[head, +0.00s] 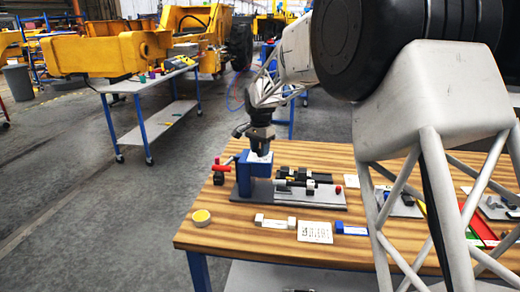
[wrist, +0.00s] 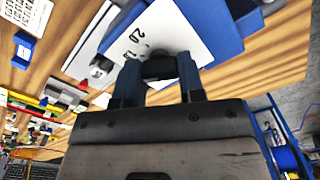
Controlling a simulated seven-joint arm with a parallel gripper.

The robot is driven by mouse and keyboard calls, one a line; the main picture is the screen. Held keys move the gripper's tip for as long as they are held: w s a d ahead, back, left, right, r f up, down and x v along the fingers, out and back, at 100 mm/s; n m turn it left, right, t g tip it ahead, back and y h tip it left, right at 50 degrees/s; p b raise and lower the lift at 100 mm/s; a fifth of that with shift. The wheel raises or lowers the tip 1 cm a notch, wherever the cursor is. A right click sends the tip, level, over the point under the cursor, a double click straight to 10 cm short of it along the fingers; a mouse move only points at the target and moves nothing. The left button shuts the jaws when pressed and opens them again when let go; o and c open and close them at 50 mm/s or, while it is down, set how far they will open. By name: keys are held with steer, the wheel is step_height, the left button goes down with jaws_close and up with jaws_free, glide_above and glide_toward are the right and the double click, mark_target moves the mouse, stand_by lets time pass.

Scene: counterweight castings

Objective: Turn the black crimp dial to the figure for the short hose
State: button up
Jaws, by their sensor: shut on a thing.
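The blue crimp press (head: 245,178) stands on the left part of the wooden bench. Its white dial plate (wrist: 152,30) carries black printed figures; one reads like 20, and another beside the dial is partly hidden. The black crimp dial (wrist: 160,68) sits on this plate between my fingertips. My gripper (wrist: 159,75) is shut on the dial, a finger on each side. In the head view my gripper (head: 261,148) comes down from above onto the top of the press and hides the dial. Which figure the dial points to cannot be told.
A red handle (head: 221,168) juts left of the press. A grey plate (head: 318,200) with dark parts lies to its right.

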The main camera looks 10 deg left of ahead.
steer(key=shift+m, duration=1.3)
steer(key=o, duration=0.9)
steer(key=shift+o, duration=0.2)
steer(key=shift+r, duration=3.95)
